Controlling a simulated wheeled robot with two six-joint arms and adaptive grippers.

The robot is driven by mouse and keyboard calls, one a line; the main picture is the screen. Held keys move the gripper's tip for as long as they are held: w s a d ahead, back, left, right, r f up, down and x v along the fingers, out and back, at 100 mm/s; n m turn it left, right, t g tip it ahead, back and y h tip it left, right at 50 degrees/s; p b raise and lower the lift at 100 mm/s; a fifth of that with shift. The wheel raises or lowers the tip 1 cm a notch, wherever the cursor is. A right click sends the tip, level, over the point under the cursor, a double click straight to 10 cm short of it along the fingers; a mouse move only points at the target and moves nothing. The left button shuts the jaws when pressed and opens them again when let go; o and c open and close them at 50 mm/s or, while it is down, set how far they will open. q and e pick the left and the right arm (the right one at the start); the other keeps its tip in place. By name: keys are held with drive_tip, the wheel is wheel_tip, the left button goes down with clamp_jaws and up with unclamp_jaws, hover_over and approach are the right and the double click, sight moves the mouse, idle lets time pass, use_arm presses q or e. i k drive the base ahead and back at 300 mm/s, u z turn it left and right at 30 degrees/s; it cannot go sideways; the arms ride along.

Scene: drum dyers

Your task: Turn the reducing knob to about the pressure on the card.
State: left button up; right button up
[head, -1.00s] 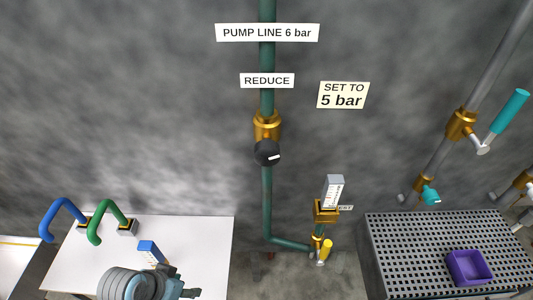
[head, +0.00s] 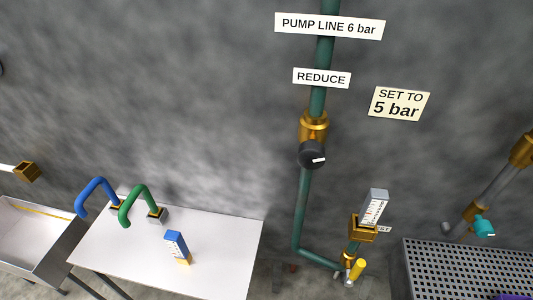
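The reducing knob (head: 311,155) is black with a white pointer mark toward the right. It sits on a brass valve body (head: 313,127) on the green vertical pipe (head: 304,205). The cream card (head: 399,103) on the wall reads "SET TO 5 bar". A "REDUCE" label (head: 322,78) is above the knob. A grey gauge with a scale (head: 374,207) stands in a brass holder (head: 362,229) at lower right; its reading is too small to tell. Neither gripper is in view.
A perforated grey bench (head: 450,265) stands at lower right. A yellow-handled tap (head: 357,269) is at the pipe's lower end. A sink (head: 35,235) is at far left.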

sight(311, 155)
drive_tip(key=u, duration=1.4)
drive_tip(key=k, duration=1.6)
drive_tip(key=z, duration=1.95)
drive_tip(key=i, duration=0.55)
